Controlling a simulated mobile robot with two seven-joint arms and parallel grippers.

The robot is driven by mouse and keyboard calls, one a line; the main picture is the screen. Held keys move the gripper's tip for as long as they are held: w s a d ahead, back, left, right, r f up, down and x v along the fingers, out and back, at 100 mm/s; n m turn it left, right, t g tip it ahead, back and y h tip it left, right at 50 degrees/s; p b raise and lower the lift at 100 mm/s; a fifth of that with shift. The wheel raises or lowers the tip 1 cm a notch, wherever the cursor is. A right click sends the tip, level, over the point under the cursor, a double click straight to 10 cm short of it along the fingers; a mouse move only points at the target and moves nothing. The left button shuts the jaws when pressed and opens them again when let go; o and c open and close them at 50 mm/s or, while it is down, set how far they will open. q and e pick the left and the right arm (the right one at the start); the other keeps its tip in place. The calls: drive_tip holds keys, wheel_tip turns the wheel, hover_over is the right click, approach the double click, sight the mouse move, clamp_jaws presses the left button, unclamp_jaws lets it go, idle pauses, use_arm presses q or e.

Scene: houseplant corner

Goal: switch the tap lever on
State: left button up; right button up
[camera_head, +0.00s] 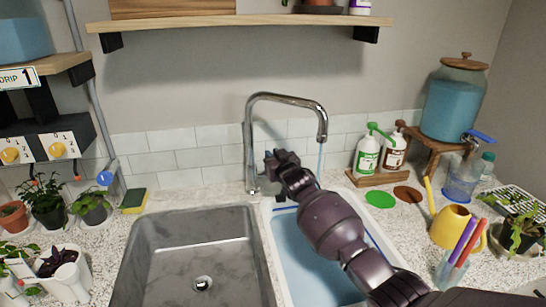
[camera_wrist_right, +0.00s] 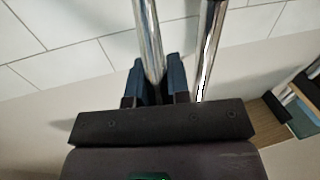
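The chrome tap (camera_head: 250,140) stands behind the sink, its tall neck arching right to a downturned spout (camera_head: 322,130). A thin bluish stream of water (camera_head: 320,162) runs down from the spout. My right gripper (camera_head: 271,160) is just right of the tap's post, low down, and hides the lever. In the right wrist view, the blue-black fingers of my right gripper (camera_wrist_right: 157,72) are close together, either side of a chrome bar (camera_wrist_right: 147,35). I cannot tell whether they touch it or hold the lever. A second chrome bar (camera_wrist_right: 209,45) rises to the right. My left gripper is not in view.
A grey basin (camera_head: 190,260) is left of a white-rimmed basin (camera_head: 300,265) holding blue water, under my right arm. Soap bottles (camera_head: 367,155), a yellow watering can (camera_head: 452,225) and a drink dispenser (camera_head: 455,100) stand right. Potted plants (camera_head: 47,205) and a sponge (camera_head: 134,201) are left. A shelf (camera_head: 235,21) hangs above.

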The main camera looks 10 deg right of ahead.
drive_tip(key=shift+c, duration=1.1)
clamp_jaws()
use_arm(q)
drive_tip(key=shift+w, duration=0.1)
use_arm(e)
drive_tip(key=shift+s+a+f+t+b, duration=0.1)
drive_tip(key=shift+s+f+t+b, duration=0.35)
drive_tip(key=shift+b, duration=0.3)
drive_tip(key=shift+r+t, duration=0.15)
drive_tip(key=shift+t, duration=0.1)
drive_tip(key=o, duration=0.7)
unclamp_jaws()
drive_tip(key=shift+s, duration=0.1)
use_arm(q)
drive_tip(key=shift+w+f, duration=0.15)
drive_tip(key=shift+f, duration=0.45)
use_arm(e)
drive_tip(key=shift+o, duration=0.4)
